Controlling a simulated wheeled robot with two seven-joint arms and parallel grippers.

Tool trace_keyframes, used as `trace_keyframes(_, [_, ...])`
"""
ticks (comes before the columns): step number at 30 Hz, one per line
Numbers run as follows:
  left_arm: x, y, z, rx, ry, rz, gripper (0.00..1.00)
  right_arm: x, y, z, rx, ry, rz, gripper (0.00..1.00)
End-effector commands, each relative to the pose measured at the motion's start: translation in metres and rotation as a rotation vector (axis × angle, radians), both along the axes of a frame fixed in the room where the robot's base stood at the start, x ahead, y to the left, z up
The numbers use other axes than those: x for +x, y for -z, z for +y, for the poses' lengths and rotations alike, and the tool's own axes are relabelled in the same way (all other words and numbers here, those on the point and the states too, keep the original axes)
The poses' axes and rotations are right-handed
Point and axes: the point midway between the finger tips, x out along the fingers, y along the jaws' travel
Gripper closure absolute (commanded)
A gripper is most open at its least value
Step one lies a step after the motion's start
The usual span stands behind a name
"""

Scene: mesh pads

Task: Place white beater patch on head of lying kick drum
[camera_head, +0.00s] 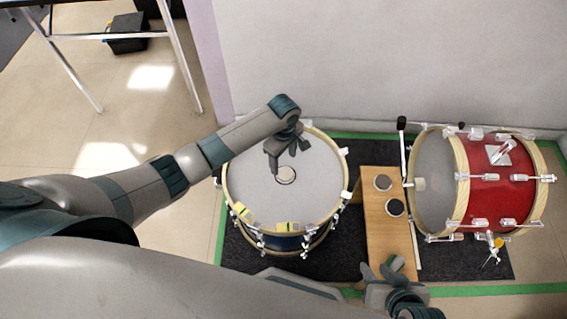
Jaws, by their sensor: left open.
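The kick drum (245,185) lies on its side on the dark mat with its pale head facing up. A round white patch with a dark rim (286,175) lies on that head, near the middle. My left gripper (283,158) is open just above the patch and partly covers the view of it. Whether its fingers touch the patch or head cannot be told. My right gripper (376,269) is at the front end of the wooden bench, its fingers apart and apparently empty.
The wooden bench (372,230) carries a grey round pad (383,183) and a darker round pad (395,207). A wall (390,60) closes the back.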

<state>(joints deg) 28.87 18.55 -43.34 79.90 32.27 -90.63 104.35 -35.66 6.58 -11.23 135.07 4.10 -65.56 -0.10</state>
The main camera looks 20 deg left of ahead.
Motion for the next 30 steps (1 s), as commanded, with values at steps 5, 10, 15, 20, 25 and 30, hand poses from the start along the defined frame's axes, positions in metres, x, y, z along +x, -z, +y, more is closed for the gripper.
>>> trace_keyframes(5, [0.000, -0.034, 0.000, -0.001, 0.000, -0.002, 0.38, -0.006, -0.001, -0.009, -0.031, 0.007, 0.050, 0.69])
trace_keyframes(10, [0.000, -0.052, 0.000, 0.000, 0.000, -0.001, 0.38, -0.010, 0.000, -0.015, -0.048, 0.011, 0.080, 0.69])
trace_keyframes(15, [0.000, -0.059, 0.000, 0.000, 0.000, 0.000, 0.38, -0.012, 0.001, -0.017, -0.055, 0.014, 0.091, 0.69])
trace_keyframes(20, [0.000, -0.059, 0.000, 0.000, -0.001, 0.000, 0.38, -0.012, 0.002, -0.017, -0.055, 0.014, 0.092, 0.69])
trace_keyframes(25, [0.000, -0.059, 0.000, 0.000, 0.000, 0.000, 0.38, -0.012, 0.002, -0.016, -0.054, 0.013, 0.092, 0.69])
trace_keyframes(30, [0.000, -0.059, 0.000, 0.000, 0.000, 0.000, 0.38, -0.012, 0.001, -0.016, -0.053, 0.014, 0.092, 0.69])
